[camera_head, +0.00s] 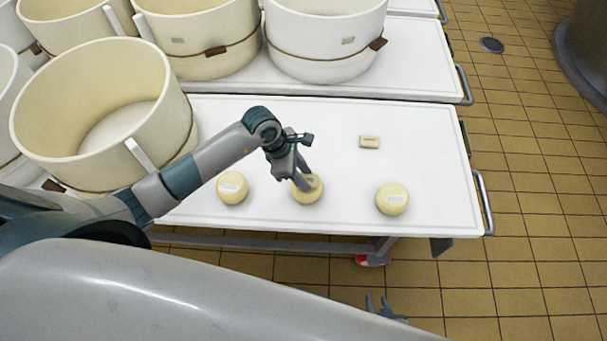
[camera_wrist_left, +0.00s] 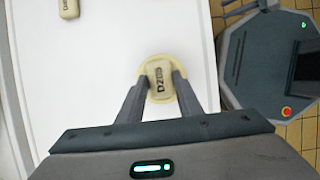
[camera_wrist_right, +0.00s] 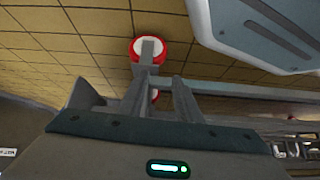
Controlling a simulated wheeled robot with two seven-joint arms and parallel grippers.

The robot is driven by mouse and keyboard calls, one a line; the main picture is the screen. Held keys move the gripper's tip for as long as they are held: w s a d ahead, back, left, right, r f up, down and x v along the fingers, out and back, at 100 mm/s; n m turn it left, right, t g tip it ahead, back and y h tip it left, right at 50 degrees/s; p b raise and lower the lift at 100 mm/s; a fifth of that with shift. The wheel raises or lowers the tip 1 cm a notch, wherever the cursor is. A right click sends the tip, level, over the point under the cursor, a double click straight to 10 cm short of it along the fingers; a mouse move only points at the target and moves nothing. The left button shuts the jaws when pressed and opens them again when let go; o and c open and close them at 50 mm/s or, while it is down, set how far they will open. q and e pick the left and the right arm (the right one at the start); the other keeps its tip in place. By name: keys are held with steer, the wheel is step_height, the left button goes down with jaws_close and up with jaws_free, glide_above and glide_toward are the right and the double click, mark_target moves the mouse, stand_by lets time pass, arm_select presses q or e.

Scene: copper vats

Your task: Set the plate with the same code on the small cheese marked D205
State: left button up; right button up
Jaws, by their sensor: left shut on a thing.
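Three small round pale-yellow cheeses stand in a row on the white table: a left one (camera_head: 232,187), a middle one (camera_head: 312,193) and a right one (camera_head: 392,199). The left and right cheeses carry pale labels too small to read. My left gripper (camera_head: 305,186) is over the middle cheese, pointing down. In the left wrist view its fingers are shut on a beige plate (camera_wrist_left: 160,76) reading D205, directly over the cheese, whose rim (camera_wrist_left: 145,83) shows around it. I cannot tell whether they touch. My right gripper (camera_head: 382,305) is open and empty below the table edge.
A second beige plate (camera_head: 369,142) lies at the back of the table (camera_head: 440,150); its code is only partly seen in the left wrist view (camera_wrist_left: 68,8). Large cream vats (camera_head: 105,100) stand left and behind. Tiled floor lies to the right.

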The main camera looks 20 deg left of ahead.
arm_select(q)
steer(key=o, duration=1.1)
steer(key=b+v, duration=0.1)
steer(key=v, duration=1.6)
steer(key=shift+r+b, duration=0.25)
steer(key=shift+b, duration=0.15)
arm_select(e)
steer(key=s+d+g, duration=0.1)
steer(key=s+d+f+g, duration=0.1)
steer(key=shift+d+f+h, duration=0.3)
steer(key=shift+d+h, duration=0.05)
steer(key=shift+h, duration=0.05)
